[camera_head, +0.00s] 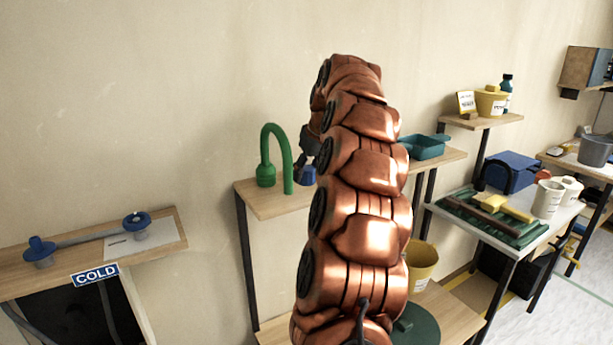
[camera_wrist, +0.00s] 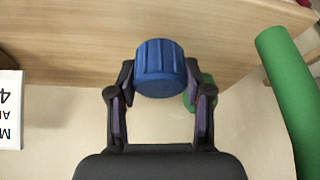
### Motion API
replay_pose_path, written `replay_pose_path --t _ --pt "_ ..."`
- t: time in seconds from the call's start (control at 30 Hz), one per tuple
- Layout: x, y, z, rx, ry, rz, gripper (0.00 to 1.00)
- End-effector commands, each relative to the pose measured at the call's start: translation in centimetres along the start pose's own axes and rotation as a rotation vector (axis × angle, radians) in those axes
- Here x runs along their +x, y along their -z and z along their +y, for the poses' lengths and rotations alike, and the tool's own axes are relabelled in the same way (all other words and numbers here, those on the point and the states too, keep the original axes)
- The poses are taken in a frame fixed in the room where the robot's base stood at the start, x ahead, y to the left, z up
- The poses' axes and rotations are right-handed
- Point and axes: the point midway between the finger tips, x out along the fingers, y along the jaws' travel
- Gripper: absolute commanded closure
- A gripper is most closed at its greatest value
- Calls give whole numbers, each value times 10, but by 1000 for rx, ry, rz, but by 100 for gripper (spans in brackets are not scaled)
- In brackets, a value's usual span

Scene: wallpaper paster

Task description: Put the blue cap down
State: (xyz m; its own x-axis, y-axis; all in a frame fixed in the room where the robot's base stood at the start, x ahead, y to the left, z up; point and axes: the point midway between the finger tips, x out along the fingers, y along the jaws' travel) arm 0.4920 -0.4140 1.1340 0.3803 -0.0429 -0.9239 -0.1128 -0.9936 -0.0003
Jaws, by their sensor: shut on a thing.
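The blue cap (camera_wrist: 161,68) is ribbed and sits between the fingers of my gripper (camera_wrist: 161,90) in the wrist view. My gripper is shut on it. In the head view the blue cap (camera_head: 308,175) shows small, just right of the green curved pipe, at the wooden shelf (camera_head: 262,200). My gripper (camera_head: 309,160) is partly hidden there behind my copper-coloured arm. In the wrist view the wooden surface (camera_wrist: 60,45) lies behind the cap. I cannot tell whether the cap touches it.
The green pipe (camera_head: 290,155) stands close left of the cap; it also shows in the wrist view (camera_wrist: 290,90). A teal tray (camera_head: 427,147) sits right of my arm. A lower left shelf (camera_head: 170,228) holds blue-handled fittings above a COLD sign (camera_head: 96,275).

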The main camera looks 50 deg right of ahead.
Motion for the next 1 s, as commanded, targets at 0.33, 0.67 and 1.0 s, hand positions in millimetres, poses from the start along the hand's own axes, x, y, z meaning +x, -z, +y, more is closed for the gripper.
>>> replay_pose_path --t 0.33,0.67,1.0 --pt "15 -6 0 0 0 0 92" --pt "18 -7 0 0 0 0 47" --pt "17 -7 0 0 0 0 25"
